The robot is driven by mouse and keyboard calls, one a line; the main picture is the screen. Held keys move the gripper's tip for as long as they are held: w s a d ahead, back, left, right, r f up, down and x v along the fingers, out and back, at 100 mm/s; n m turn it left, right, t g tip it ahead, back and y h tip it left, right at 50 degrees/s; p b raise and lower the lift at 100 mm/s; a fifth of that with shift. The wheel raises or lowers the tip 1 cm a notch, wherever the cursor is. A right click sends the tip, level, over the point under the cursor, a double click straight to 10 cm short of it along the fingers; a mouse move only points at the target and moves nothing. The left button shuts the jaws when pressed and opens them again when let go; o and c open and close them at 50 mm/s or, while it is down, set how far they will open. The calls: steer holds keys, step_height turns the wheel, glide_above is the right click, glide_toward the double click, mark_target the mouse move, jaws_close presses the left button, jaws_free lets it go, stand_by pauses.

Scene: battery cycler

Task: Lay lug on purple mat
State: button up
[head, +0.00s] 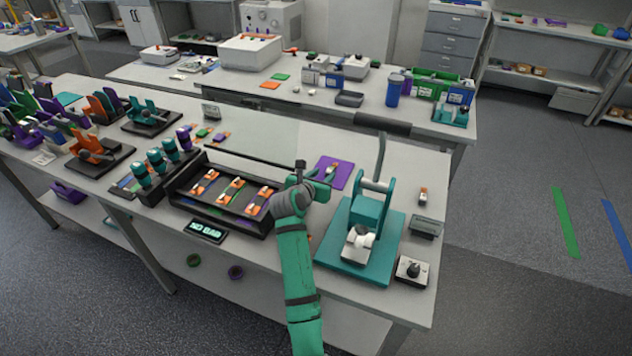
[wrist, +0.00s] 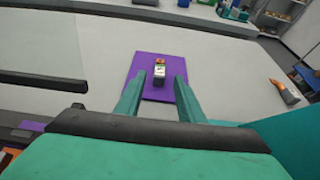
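The purple mat (head: 345,179) lies flat on the bench right of the black tray. It also shows in the wrist view (wrist: 178,62). A small lug (wrist: 160,70), silver with an orange end, appears to lie on the mat near its middle. In the head view the lug (head: 332,168) is small and partly hidden by my gripper. My gripper (head: 324,176) is over the near part of the mat. Its teal fingers (wrist: 161,80) are spread apart, with the lug in line between them and clear of both. Its exact height over the mat is unclear.
A black tray (head: 226,210) with several orange-ended pieces stands left of my gripper. A teal press (head: 370,210) with a tall lever stands close on the right. Another small orange-ended piece (head: 423,196) lies farther right. Bare bench lies beyond the mat.

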steer(key=v, duration=0.6)
steer(key=shift+s+a+r, duration=0.1)
steer(key=shift+s+r, duration=0.1)
steer(key=shift+s, duration=0.1)
